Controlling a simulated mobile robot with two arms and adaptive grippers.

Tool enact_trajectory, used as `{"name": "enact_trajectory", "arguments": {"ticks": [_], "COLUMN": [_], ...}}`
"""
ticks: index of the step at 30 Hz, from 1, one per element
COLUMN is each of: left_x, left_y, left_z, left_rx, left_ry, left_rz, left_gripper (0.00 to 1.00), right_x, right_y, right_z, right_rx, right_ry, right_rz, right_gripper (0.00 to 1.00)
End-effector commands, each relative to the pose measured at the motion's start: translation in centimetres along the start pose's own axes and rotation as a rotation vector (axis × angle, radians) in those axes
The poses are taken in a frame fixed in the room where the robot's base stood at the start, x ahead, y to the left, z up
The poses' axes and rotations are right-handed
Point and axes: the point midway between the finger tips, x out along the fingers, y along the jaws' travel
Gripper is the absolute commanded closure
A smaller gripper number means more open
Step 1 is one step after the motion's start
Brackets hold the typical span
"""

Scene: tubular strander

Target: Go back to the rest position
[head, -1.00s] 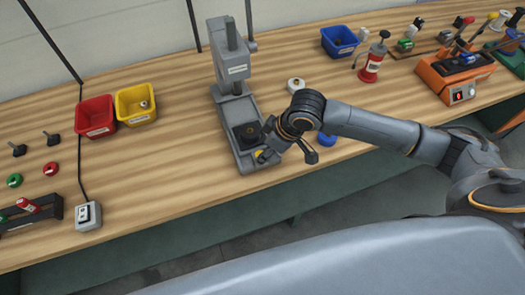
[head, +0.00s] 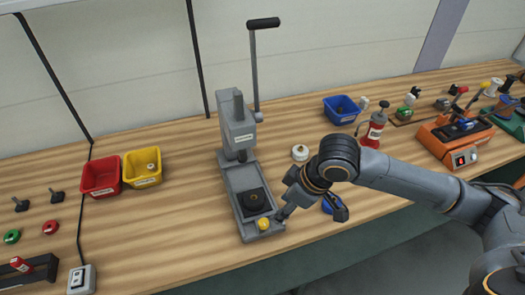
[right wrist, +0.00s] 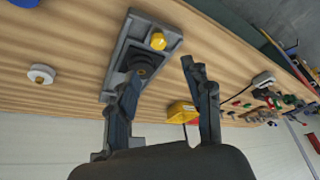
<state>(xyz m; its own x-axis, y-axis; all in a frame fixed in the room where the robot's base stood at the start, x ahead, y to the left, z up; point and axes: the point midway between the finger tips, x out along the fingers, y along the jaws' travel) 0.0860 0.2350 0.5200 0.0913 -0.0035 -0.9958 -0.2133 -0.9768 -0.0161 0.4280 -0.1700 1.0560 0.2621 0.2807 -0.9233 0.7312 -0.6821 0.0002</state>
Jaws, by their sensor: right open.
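My right gripper (head: 311,211) is open and empty, with its two fingers spread. In the head view it hangs just right of the front end of the grey press (head: 236,178), close to the yellow button (head: 264,223). I cannot tell whether the near finger touches the press. In the right wrist view the open fingers (right wrist: 162,68) show with nothing between them, and the yellow button (right wrist: 158,41) lies beyond them. A black round piece (head: 254,200) sits on the press base. My left gripper is not in view.
Red (head: 101,178) and yellow (head: 142,167) bins stand left. Bare tabletop lies left of the press.

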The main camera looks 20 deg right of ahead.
Motion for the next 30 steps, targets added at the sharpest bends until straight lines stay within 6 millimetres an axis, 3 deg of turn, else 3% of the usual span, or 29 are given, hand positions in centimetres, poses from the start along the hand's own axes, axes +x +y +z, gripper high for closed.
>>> {"name": "enact_trajectory", "arguments": {"ticks": [7, 13, 17, 23, 30], "left_x": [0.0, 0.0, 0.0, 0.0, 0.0], "left_y": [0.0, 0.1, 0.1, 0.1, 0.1], "left_z": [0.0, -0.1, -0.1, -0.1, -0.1], "left_rx": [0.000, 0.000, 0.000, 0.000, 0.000], "left_ry": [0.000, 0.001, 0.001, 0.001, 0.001], "left_rz": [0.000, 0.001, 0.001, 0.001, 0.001], "left_gripper": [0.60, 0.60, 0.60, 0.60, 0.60], "right_x": [0.7, 3.3, 4.5, 5.5, 5.7], "right_y": [-1.1, -5.6, -7.6, -8.3, -8.6], "right_z": [-0.2, -0.8, 0.0, 4.3, 10.8], "right_rx": [-0.010, 0.001, 0.091, 0.292, 0.477], "right_ry": [0.015, 0.105, 0.157, 0.137, 0.031], "right_rz": [-0.010, -0.027, -0.001, 0.084, 0.177], "right_gripper": [0.50, 0.50, 0.50, 0.50, 0.50]}}
